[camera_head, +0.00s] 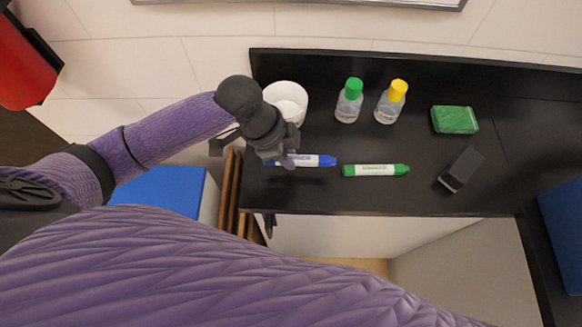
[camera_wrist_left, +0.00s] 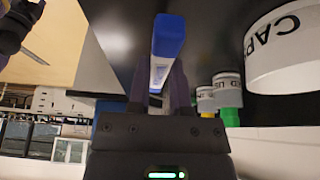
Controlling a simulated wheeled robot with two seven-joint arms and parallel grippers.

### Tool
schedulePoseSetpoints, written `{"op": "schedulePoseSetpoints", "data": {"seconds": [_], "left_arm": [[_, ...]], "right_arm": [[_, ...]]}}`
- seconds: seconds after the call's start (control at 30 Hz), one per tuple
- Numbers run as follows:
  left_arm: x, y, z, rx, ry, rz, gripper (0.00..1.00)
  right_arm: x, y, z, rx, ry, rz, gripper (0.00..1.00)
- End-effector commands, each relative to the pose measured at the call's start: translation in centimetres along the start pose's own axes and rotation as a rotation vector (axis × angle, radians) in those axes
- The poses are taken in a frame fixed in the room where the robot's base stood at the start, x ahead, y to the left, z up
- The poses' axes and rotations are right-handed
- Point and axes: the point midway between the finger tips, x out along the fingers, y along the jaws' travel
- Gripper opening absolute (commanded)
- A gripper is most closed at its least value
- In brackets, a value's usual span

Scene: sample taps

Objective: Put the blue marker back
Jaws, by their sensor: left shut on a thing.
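My left gripper (camera_head: 286,160) is shut on the blue marker (camera_head: 317,160), near its left end. The marker has a white labelled barrel and a blue end pointing right. In the left wrist view the blue marker (camera_wrist_left: 168,38) runs out between the two fingers of the left gripper (camera_wrist_left: 160,90). Part of it is hidden by the gripper. I cannot tell how far it is above the black counter (camera_head: 320,198). A white cup (camera_head: 287,100) stands just behind the gripper; its lettered side (camera_wrist_left: 285,45) shows in the left wrist view. My right gripper is not seen.
A green marker (camera_head: 375,170) lies right of the blue one. Behind stand a green-capped bottle (camera_head: 349,102) and a yellow-capped bottle (camera_head: 391,103). A green sponge (camera_head: 455,120) and a dark block (camera_head: 461,170) lie further right. The counter's front strip is clear.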

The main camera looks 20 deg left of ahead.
Motion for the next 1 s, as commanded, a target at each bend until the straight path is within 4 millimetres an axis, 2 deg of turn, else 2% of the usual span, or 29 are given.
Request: {"op": "schedulePoseSetpoints", "data": {"seconds": [0.2,0.5,0.53,0.67,0.7,1.0], "left_arm": [[3.7,0.0,1.5,-0.004,-0.001,0.001,0.0],[3.8,0.0,1.5,-0.002,0.0,-0.001,0.0],[3.8,0.0,1.5,-0.002,0.0,-0.001,0.29],[3.8,0.0,1.5,-0.002,0.0,-0.001,0.56],[3.8,0.0,1.5,-0.002,0.0,-0.001,0.6],[3.2,0.0,1.4,-0.002,0.001,-0.002,0.6]], "right_arm": [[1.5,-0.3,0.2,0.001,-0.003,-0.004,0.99],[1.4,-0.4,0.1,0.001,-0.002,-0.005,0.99],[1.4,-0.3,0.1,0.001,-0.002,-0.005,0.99],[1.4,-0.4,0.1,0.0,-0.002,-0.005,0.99],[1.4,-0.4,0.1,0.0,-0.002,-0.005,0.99],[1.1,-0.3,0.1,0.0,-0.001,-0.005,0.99]]}}
